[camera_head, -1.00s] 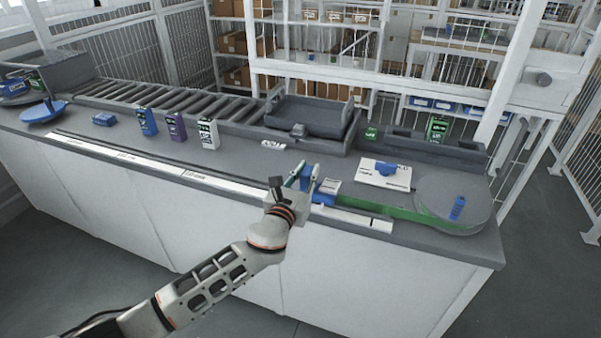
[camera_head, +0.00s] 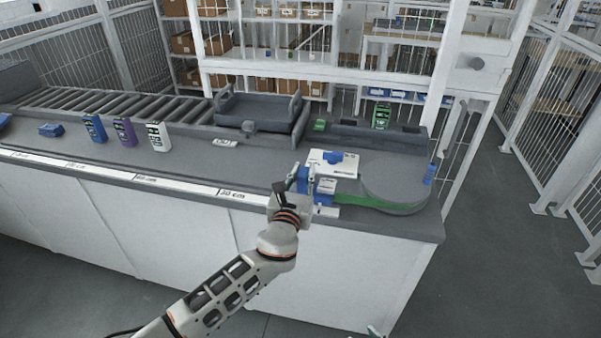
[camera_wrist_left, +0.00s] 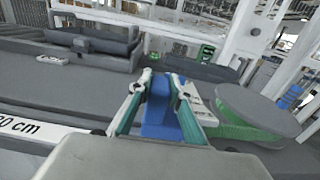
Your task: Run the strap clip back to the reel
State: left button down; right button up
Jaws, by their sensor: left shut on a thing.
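The strap clip (camera_head: 304,182) is a blue block, held at the front edge of the counter. My left gripper (camera_head: 302,177) is shut on it; in the left wrist view both teal fingers flank the blue clip (camera_wrist_left: 158,112). The reel (camera_head: 393,178) is a grey disc at the counter's right end, with a blue piece (camera_head: 430,172) at its right rim. A short green strap (camera_head: 376,202) runs along the front towards the clip; it also shows in the left wrist view (camera_wrist_left: 245,133). A small part that may be my right gripper (camera_head: 375,331) shows at the bottom edge.
A white box (camera_head: 334,170) with a blue piece on top lies close behind the clip. A ruler strip (camera_head: 180,186) runs along the front edge. A dark tray (camera_head: 262,112), small boxes (camera_head: 157,136) and a roller conveyor (camera_head: 110,103) stand farther left.

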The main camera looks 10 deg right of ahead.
pick_arm(q)
jog(key=shift+s+d, duration=0.2)
jog(key=shift+d, duration=0.1)
jog(key=c, duration=1.8)
grip_release()
jog(key=shift+d, duration=0.1)
jog(key=shift+c, duration=0.2)
jog(key=shift+w+a, duration=0.1)
jog(key=shift+a, duration=0.1)
jog(key=v, duration=1.2)
